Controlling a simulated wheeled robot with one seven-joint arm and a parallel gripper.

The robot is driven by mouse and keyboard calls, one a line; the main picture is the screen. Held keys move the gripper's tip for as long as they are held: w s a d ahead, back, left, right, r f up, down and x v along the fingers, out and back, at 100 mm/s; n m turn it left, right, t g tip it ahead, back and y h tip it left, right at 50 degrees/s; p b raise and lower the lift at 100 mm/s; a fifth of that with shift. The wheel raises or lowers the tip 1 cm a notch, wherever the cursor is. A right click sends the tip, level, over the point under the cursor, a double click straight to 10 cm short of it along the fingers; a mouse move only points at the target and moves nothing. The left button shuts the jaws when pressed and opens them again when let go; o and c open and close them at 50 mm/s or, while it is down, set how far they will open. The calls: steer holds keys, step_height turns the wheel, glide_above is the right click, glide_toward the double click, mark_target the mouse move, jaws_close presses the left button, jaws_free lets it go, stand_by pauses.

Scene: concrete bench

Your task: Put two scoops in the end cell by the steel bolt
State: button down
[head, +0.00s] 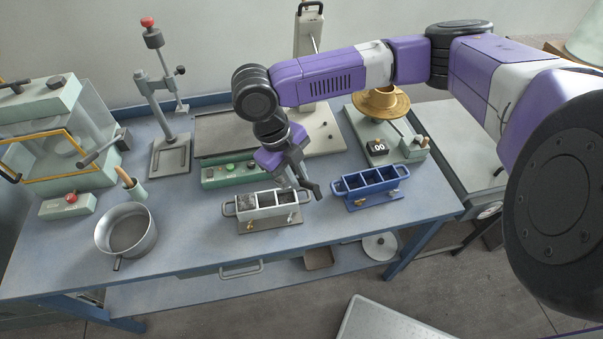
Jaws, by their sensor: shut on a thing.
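A grey three-cell mould (268,212) stands near the bench's front edge. Its left cell looks filled with rough grey material; the other two look dark inside. A brass-coloured bolt (248,228) is on its front at the left, and a paler, steel-looking bolt (292,217) is at the right. A blue three-cell mould (368,186) stands to its right, with small bolts too small to tell apart for sure. My gripper (303,184) is just above the grey mould's right end, shut on a dark grey thing, likely the scoop (314,189). Whether it carries material is hidden.
A metal pan (127,232) stands at the left front; its contents are unclear. Behind are a green control box (230,172), a clamp stand (170,155) and a scale with a brass bowl (380,103). Bench between pan and grey mould is clear.

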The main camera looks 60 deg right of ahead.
steer(key=shift+w+d+r+n+g+y+b, duration=0.15)
steer(key=shift+w+d+g+y, duration=0.2)
steer(key=shift+w+g, duration=0.45)
steer(key=shift+w+d+r+n+g+y+b, duration=0.1)
steer(key=shift+w+d+g+y+b, duration=0.15)
steer(key=shift+w+g, duration=0.5)
steer(key=shift+w+d+r+n+g+y+b, duration=0.15)
steer(key=shift+w+d+g+y, duration=0.3)
steer(key=shift+g, duration=0.5)
steer(key=shift+w+a, duration=0.1)
steer(key=shift+a, duration=0.05)
